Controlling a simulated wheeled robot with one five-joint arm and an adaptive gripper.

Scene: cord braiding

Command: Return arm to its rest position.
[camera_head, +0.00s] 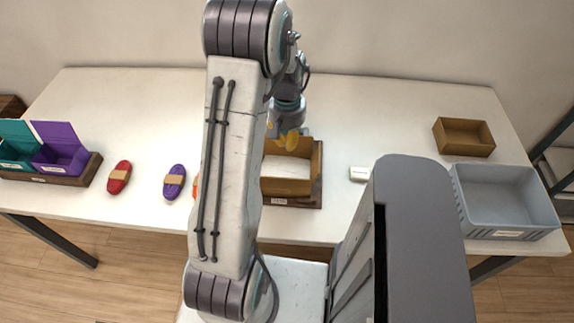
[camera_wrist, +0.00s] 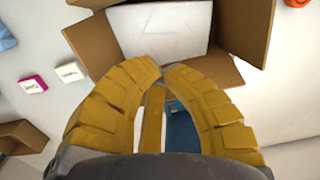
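My arm reaches over the table (camera_head: 420,110). My gripper (camera_head: 291,140) has yellow fingers and hangs over the back of an open cardboard box (camera_head: 315,160). In the wrist view, the gripper (camera_wrist: 162,70) has its fingertips drawn together, with nothing seen between them. The open box (camera_wrist: 240,25) lies beyond the tips with its flaps spread. A white block or sheet (camera_wrist: 160,35) fills much of its inside. My arm hides part of the box in the head view.
A red cord bundle (camera_head: 120,177) and a purple one (camera_head: 174,182) lie at left. Teal and purple bins (camera_head: 62,148) stand far left. A small white block (camera_head: 360,174), brown tray (camera_head: 464,137) and grey crate (camera_head: 505,203) are at right. The back table is mostly clear.

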